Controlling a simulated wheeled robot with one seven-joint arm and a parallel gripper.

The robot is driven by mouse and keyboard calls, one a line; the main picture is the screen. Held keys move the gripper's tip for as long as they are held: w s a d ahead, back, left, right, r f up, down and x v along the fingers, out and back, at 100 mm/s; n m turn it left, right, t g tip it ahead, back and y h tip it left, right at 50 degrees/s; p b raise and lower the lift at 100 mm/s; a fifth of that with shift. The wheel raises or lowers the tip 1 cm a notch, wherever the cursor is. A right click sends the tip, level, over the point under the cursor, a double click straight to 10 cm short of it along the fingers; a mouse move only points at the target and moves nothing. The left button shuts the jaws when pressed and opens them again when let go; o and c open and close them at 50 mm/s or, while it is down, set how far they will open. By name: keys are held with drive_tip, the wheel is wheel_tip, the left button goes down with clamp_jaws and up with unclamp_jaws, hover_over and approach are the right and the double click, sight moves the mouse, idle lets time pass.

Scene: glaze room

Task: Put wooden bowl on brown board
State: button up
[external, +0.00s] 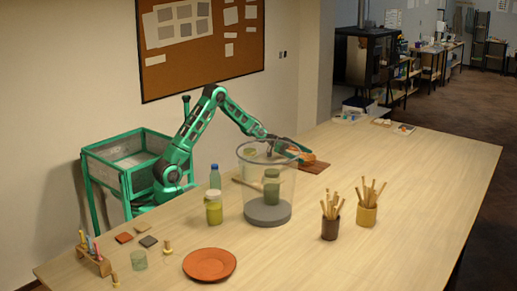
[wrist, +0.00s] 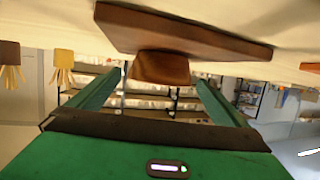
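The wooden bowl (external: 300,155) is orange-brown in the external view and sits at the brown board (external: 315,167) on the table. The wrist view is upside down; there the bowl (wrist: 161,68) appears against the board (wrist: 190,32) and seems to rest on it. My gripper (external: 291,150) is at the bowl, low over the table. In the wrist view my gripper (wrist: 159,78) has its two fingers spread, one on each side of the bowl, with gaps between. The bowl's inside and its exact contact with the board are hidden.
A large clear cylinder (external: 266,190) stands in front of my forearm, near a yellow-green jar (external: 213,208) and a blue-capped bottle (external: 215,176). Two cups of sticks (external: 331,220) (external: 367,207) stand to the right. A terracotta plate (external: 209,264) lies at the front.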

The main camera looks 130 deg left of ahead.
drive_tip(key=shift+s+r, duration=0.2)
drive_tip(key=shift+s, duration=0.05)
drive_tip(key=v, duration=1.1)
drive_tip(key=shift+s+d, duration=0.2)
drive_tip(key=shift+s, duration=0.05)
